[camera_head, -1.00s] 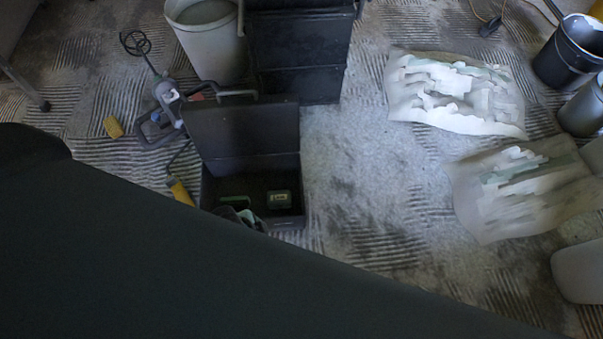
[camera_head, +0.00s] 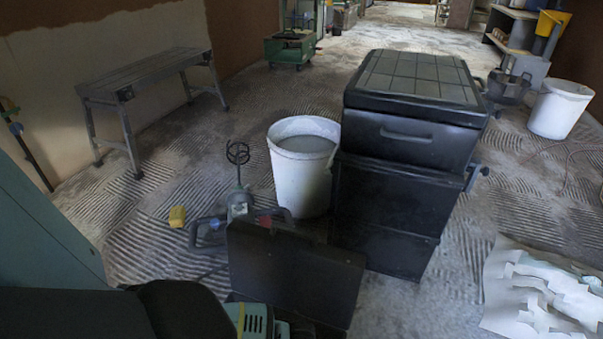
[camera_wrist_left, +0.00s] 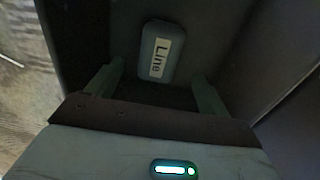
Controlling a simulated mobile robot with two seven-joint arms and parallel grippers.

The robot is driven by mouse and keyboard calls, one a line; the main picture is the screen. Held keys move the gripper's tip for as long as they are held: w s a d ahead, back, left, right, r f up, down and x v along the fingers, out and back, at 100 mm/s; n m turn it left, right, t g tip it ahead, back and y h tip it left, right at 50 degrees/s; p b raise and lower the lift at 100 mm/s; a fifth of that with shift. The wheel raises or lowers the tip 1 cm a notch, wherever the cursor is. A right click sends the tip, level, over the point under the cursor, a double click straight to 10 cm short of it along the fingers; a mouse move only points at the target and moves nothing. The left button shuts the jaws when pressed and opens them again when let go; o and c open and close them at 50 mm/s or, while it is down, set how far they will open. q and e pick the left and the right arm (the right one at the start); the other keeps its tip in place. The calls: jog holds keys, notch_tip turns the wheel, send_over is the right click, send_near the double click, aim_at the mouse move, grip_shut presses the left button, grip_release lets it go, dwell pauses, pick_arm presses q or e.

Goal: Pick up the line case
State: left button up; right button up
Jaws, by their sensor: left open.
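The line case (camera_wrist_left: 161,52) is a small dark grey-blue case with a white "Line" label. In the left wrist view it lies inside a dark open toolbox (camera_wrist_left: 228,45), just beyond my left gripper (camera_wrist_left: 157,88). The two fingers are apart, one towards each side of the case, with nothing between them. The case appears clear of the fingertips. In the head view the raised lid of the open toolbox (camera_head: 295,275) shows, but its inside and the line case are hidden. My right gripper is not in view.
A stack of black toolboxes (camera_head: 408,135) stands behind the open one, beside a white bucket (camera_head: 302,175). A mixer tool (camera_head: 238,205) and a yellow block (camera_head: 177,217) lie to the left. Crumpled sheeting (camera_head: 545,290) lies right. The toolbox walls enclose the gripper closely.

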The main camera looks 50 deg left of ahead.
pick_arm(q)
jog(key=shift+f+b, duration=0.7)
jog(key=shift+f, duration=0.6)
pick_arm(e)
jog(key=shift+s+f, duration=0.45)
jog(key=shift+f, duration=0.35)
pick_arm(q)
jog(key=shift+f, duration=0.15)
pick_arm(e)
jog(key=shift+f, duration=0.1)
pick_arm(q)
jog(key=shift+f+b, duration=0.3)
notch_tip(320, 180, down, 4)
jog(key=b, duration=0.3)
jog(key=shift+s+f, duration=0.1)
jog(key=shift+f, duration=0.05)
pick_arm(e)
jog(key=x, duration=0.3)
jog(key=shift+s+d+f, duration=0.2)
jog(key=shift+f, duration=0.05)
pick_arm(q)
jog(key=shift+c, duration=0.4)
